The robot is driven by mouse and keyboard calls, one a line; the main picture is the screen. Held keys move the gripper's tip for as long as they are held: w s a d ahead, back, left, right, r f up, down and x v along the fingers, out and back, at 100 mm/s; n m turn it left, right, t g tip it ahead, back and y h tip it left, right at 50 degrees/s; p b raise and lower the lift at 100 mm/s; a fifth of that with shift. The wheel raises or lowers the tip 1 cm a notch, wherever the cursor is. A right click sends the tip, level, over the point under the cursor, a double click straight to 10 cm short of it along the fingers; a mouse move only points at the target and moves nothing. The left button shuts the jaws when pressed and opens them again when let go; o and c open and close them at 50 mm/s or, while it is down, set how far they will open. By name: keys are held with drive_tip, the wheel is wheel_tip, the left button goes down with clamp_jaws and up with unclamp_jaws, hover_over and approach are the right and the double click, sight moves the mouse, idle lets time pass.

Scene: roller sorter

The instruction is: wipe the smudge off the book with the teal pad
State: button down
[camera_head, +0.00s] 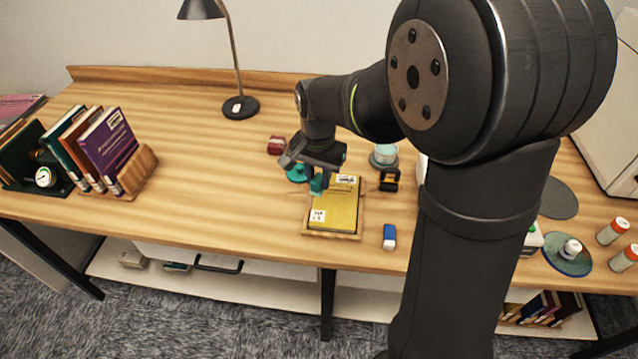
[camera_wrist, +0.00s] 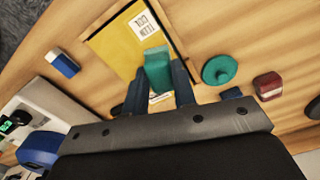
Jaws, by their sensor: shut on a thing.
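A yellow book (camera_head: 340,212) lies flat in a shallow wooden tray (camera_head: 358,236) near the front of the desk. It also shows in the wrist view (camera_wrist: 115,50), with white labels on its cover. My gripper (camera_head: 318,178) is shut on the teal pad (camera_head: 317,187), over the left far part of the book. In the wrist view the pad (camera_wrist: 157,70) sits between my two fingers and covers part of the cover. I cannot tell whether the pad touches the book. I cannot make out a smudge; the pad and fingers hide part of the cover.
A round teal thing (camera_wrist: 219,70) and a dark red block (camera_wrist: 268,86) lie beside the tray. A blue-and-white eraser (camera_head: 389,236) lies right of it. Books on a wooden stand (camera_head: 140,170) and a lamp (camera_head: 240,107) are further left and back. The desk's left middle is clear.

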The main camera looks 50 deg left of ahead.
drive_tip(key=shift+r, duration=1.65)
drive_tip(key=shift+w, duration=0.1)
